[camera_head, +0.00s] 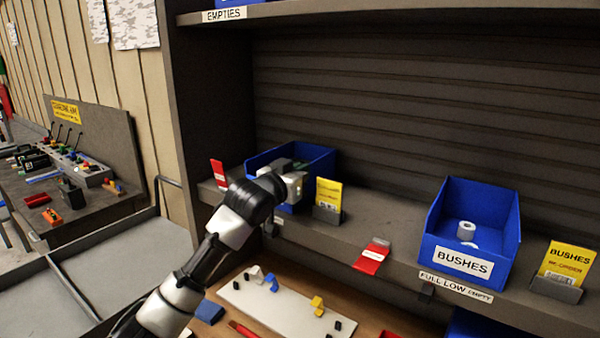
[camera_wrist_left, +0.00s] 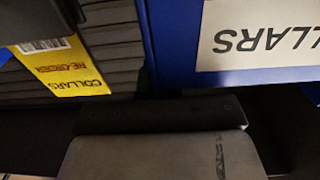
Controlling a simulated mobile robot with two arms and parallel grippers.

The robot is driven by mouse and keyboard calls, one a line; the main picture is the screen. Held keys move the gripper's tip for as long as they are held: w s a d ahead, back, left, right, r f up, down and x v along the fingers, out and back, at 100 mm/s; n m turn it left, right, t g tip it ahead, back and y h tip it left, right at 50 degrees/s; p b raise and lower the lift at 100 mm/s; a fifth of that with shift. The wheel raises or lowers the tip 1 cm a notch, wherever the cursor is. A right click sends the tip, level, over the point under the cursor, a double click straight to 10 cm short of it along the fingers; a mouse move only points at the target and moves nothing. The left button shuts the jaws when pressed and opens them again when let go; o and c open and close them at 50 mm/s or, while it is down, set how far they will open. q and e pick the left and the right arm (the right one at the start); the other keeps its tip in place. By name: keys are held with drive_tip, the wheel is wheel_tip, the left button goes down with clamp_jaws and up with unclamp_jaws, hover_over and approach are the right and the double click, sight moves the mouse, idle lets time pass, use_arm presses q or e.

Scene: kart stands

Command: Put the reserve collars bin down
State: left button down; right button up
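A blue bin (camera_head: 318,158) is at the left end of the grey shelf (camera_head: 345,232), behind my left gripper (camera_head: 292,180). The gripper covers much of the bin's front, and something dark shows inside the bin. In the left wrist view the bin's blue wall (camera_wrist_left: 240,79) fills the upper right, with a white label (camera_wrist_left: 265,35) reading COLLARS upside down. A dark and grey part of my gripper (camera_wrist_left: 155,125) lies just below it. The fingertips are hidden, so their grip on the bin cannot be seen. Whether the bin rests fully on the shelf is unclear. My right gripper is not in view.
A yellow re-order card (camera_head: 328,193) stands right of the bin. A red tag (camera_head: 218,174) is to its left and another red tag (camera_head: 372,256) lies on the shelf edge. A BUSHES bin (camera_head: 430,222) stands further right. A white board (camera_head: 285,312) with parts lies below.

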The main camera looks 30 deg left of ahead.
use_arm(q)
drive_tip(key=c, duration=1.3)
unclamp_jaws()
drive_tip(key=shift+s, duration=0.1)
drive_tip(key=shift+r, duration=0.1)
drive_tip(key=shift+s, duration=0.3)
drive_tip(key=s+b, duration=0.1)
drive_tip(key=s, duration=0.2)
drive_tip(key=s+b, duration=0.2)
drive_tip(key=s, duration=0.2)
drive_tip(key=s+a+b, duration=0.1)
drive_tip(key=s, duration=0.3)
drive_tip(key=shift+s, duration=0.15)
